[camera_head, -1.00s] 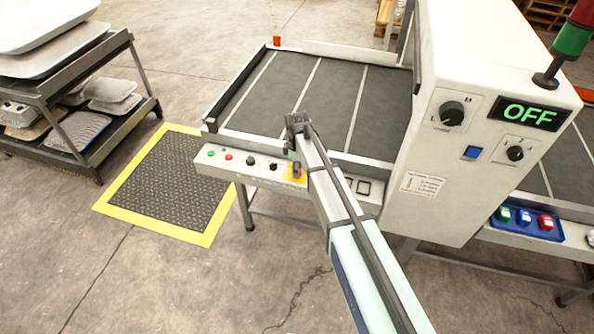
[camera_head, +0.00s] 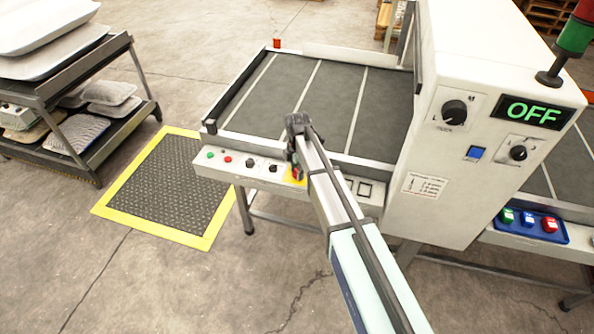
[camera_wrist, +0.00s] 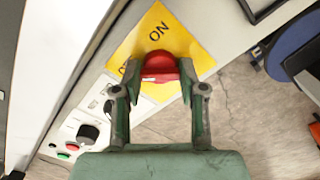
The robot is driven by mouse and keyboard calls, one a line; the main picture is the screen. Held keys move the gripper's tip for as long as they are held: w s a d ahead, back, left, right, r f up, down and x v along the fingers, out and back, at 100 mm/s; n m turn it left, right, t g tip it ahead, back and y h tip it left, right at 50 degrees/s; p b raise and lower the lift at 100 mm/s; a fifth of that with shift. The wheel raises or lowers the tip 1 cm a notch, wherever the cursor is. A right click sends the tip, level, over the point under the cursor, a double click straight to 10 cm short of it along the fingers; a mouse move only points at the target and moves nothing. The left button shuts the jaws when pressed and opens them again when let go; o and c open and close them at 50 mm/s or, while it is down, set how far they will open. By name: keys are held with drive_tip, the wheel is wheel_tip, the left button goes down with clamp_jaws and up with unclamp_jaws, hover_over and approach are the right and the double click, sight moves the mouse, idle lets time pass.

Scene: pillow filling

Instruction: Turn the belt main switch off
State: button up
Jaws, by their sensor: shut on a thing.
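The belt main switch is a red knob (camera_wrist: 160,64) on a yellow plate (camera_wrist: 190,38) on the belt's front panel. The plate shows "ON" and a second label partly hidden by a finger. My gripper (camera_wrist: 160,74) is shut on the knob, with one finger on each side of it. In the head view my gripper (camera_head: 297,174) is at the yellow plate (camera_head: 288,180), and the arm hides much of the switch.
Small buttons and black knobs (camera_head: 250,162) line the panel left of the switch. A white cabinet (camera_head: 400,215) with an "OFF" display (camera_head: 532,111) stands at right. A yellow-edged floor mat (camera_head: 165,185) and a shelf rack (camera_head: 110,125) are at left.

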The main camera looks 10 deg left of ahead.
drive_tip(key=shift+s+f, duration=0.1)
idle(0.3)
drive_tip(key=o, duration=1.2)
drive_tip(key=shift+c, duration=0.2)
wheel_tip(320, 180, up, 12)
